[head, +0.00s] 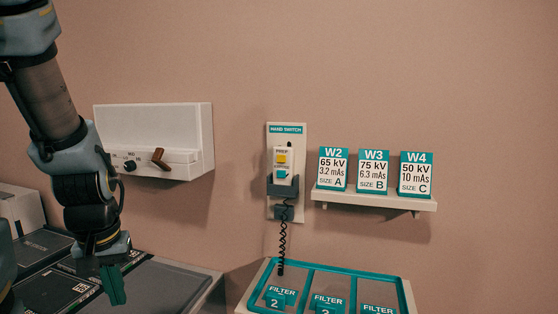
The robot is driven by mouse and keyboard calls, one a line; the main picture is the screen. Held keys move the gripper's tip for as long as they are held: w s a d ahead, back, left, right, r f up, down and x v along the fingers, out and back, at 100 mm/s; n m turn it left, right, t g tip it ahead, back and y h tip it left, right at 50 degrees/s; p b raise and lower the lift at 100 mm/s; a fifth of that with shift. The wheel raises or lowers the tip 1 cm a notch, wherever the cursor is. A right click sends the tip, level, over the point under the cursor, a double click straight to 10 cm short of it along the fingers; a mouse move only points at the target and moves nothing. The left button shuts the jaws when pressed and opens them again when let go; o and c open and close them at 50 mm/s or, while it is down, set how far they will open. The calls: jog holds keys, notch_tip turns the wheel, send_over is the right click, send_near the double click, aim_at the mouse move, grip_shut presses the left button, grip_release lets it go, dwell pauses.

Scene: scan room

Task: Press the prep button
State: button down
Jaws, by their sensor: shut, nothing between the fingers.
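The hand switch (284,172) sits upright in a dark holder on a white wall plate labelled HAND SWITCH. The word PREP stands at its top, with a yellow prep button (281,158) just below it. A teal button (281,174) shows lower on the same switch. A coiled black cord hangs from it. My gripper (114,290) is at the lower left, pointing down, shut and empty. It is well to the left of the switch and lower in the picture, apart from it.
A white wall box (155,125) with a knob and brown lever is left of the switch. A shelf (375,200) with cards W2, W3 and W4 is to its right. A teal-rimmed tray (261,273) with filter labels lies below. Dark panels (50,290) are beneath my arm.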

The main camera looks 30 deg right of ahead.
aim_at(281, 158)
jog(key=w+d+r+m+t+b, duration=0.25)
jog(key=d+r+m, duration=0.2)
jog(key=d, duration=0.35)
jog(key=w+d+r+m+t+h+b, duration=0.1)
jog(key=w+d+r+m+b, duration=0.15)
jog(key=d+m, duration=0.4)
jog(key=w+d+r+m+t+b, duration=0.2)
jog(key=w+d+r+m, duration=0.15)
jog(key=d, duration=0.65)
jog(key=s+d+r+m+t+h, duration=0.2)
jog(key=d+r+m, duration=0.1)
jog(key=d+r, duration=0.5)
jog(key=shift+s+d+m+b, duration=0.25)
jog(key=shift+s+m+b, duration=0.1)
jog(key=shift+s+b, duration=0.05)
jog(key=shift+f, duration=0.1)
jog(key=w+d+p, duration=0.3)
jog(key=w+d, duration=0.3)
jog(key=shift+w+p, duration=0.25)
jog(key=shift+p, duration=0.1)
jog(key=shift+w+d, duration=0.3)
